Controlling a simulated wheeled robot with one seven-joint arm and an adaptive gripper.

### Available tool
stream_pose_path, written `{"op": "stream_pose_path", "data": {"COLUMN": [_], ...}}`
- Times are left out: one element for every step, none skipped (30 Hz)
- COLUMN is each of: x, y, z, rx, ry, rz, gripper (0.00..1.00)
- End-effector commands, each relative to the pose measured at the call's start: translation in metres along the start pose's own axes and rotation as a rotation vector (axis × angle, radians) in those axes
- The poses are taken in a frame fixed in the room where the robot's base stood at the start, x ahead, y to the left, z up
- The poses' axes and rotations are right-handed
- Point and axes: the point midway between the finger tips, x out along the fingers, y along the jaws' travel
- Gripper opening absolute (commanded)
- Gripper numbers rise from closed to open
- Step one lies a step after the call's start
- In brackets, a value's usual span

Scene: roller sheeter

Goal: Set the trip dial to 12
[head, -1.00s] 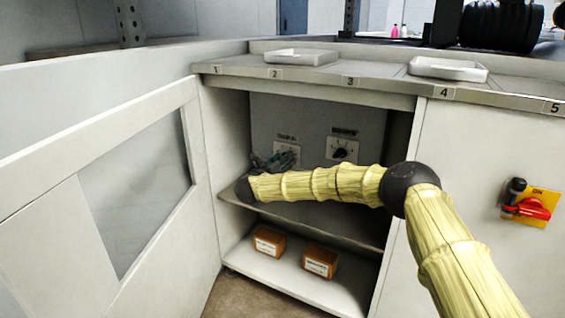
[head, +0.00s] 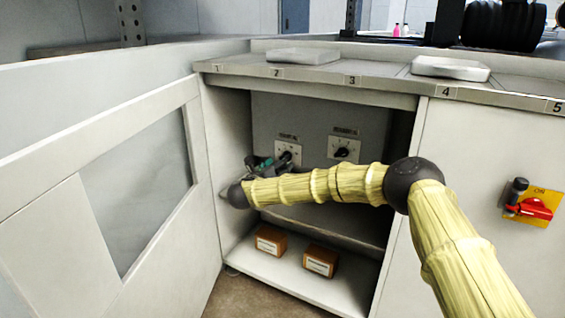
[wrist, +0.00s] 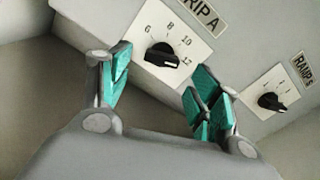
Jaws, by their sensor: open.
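The trip dial (wrist: 161,56) is a black knob on a white plate marked 6, 8, 10 and 12, below a label partly cut off to read "RIP A". Its pale pointer line is turned to the right, toward the 12. In the head view the trip dial (head: 288,153) is on the cabinet's back panel, its lower part near my gripper (head: 268,165). In the wrist view my gripper (wrist: 162,66) is open, with green-padded fingers left and right of the knob and apart from it. Nothing is between the fingers.
A second dial (head: 344,150), labelled "RAMP", sits right of the trip dial. A shelf (head: 320,225) runs below my arm. Two brown boxes (head: 271,240) (head: 320,260) stand on the cabinet floor. The open door (head: 60,215) is at left; a red switch (head: 533,208) is at right.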

Motion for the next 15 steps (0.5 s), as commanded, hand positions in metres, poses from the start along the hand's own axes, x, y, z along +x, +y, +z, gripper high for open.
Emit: {"op": "stream_pose_path", "data": {"x": [-0.011,-0.017,-0.024,-0.029,-0.035,-0.041,-0.046,-0.05,-0.056,-0.06,-0.063,-0.067,-0.069,-0.071,-0.073], "y": [0.001,0.001,0.001,0.001,0.001,0.001,0.001,0.001,0.001,0.001,0.001,0.001,0.001,0.001,0.001], "z": [0.0,0.0,0.0,0.0,0.0,0.0,0.0,0.0,0.0,0.0,0.0,0.0,0.0,0.0,0.0], "rx": [0.0,0.0,0.0,0.0,0.0,0.0,0.0,0.0,0.0,0.0,0.0,0.0,0.0,0.0,0.0], "ry": [0.0,0.0,0.0,0.001,0.001,0.001,0.001,0.0,0.0,0.0,0.0,0.0,0.0,0.0,0.0], "rz": [0.002,0.003,0.002,0.003,0.003,0.002,0.003,0.003,0.002,0.002,0.003,0.002,0.001,0.0,0.001], "gripper": [0.62,0.62,0.62,0.62,0.62,0.62,0.62,0.62,0.62,0.62,0.62,0.62,0.62,0.62,0.62]}}
